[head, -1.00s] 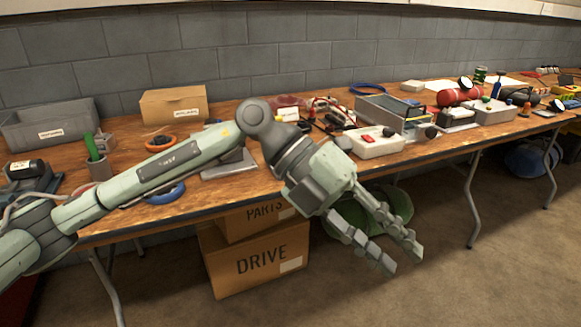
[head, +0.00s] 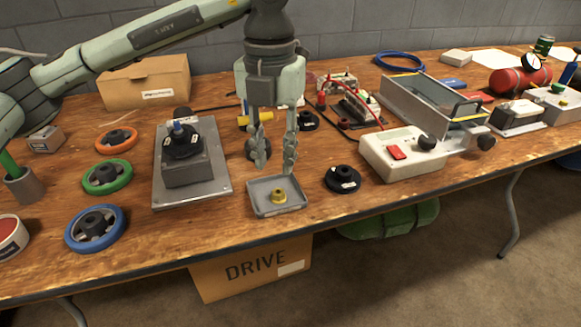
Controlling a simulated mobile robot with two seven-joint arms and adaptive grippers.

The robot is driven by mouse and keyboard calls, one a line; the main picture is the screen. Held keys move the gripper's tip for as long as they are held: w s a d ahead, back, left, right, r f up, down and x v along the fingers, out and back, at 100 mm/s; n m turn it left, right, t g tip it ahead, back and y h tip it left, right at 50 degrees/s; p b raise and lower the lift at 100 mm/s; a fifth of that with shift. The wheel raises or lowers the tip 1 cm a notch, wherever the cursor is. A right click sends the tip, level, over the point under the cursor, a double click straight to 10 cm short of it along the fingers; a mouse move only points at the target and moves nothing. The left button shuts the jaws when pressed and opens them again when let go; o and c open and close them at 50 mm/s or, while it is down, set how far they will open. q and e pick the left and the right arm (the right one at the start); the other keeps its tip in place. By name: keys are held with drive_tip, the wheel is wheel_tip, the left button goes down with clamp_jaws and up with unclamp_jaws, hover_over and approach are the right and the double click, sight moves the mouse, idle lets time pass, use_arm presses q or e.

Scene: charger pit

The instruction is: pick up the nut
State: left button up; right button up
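The nut (head: 278,196) is a small brass-yellow piece with a dark centre. It lies in a shallow grey square tray (head: 259,210) near the table's front edge. My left gripper (head: 275,168) points down above the back of the tray, with its fingers apart and nothing between them. The nut is in front of and below the fingertips in the picture, and I see no contact. My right gripper is not in view.
Left of the tray stands a grey fixture (head: 190,172) with a black knob. Orange, green and blue handwheels (head: 95,228) lie farther left. A black knob (head: 342,179) and a white box with a red switch (head: 403,153) are on the right.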

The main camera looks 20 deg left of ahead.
sight(278, 200)
use_arm(q)
drive_tip(key=shift+w+f, duration=0.3)
drive_tip(key=shift+f, duration=0.15)
drive_tip(key=shift+s+f, duration=0.2)
drive_tip(key=shift+f, duration=0.7)
wheel_tip(278, 200, down, 4)
drive_tip(key=shift+w+r+p, duration=0.1)
drive_tip(key=shift+r+p, duration=0.05)
drive_tip(key=shift+p, duration=0.25)
drive_tip(key=shift+f, duration=0.4)
drive_tip(key=shift+d+f, duration=0.1)
drive_tip(key=shift+f, duration=0.1)
drive_tip(key=shift+w, duration=0.1)
clamp_jaws()
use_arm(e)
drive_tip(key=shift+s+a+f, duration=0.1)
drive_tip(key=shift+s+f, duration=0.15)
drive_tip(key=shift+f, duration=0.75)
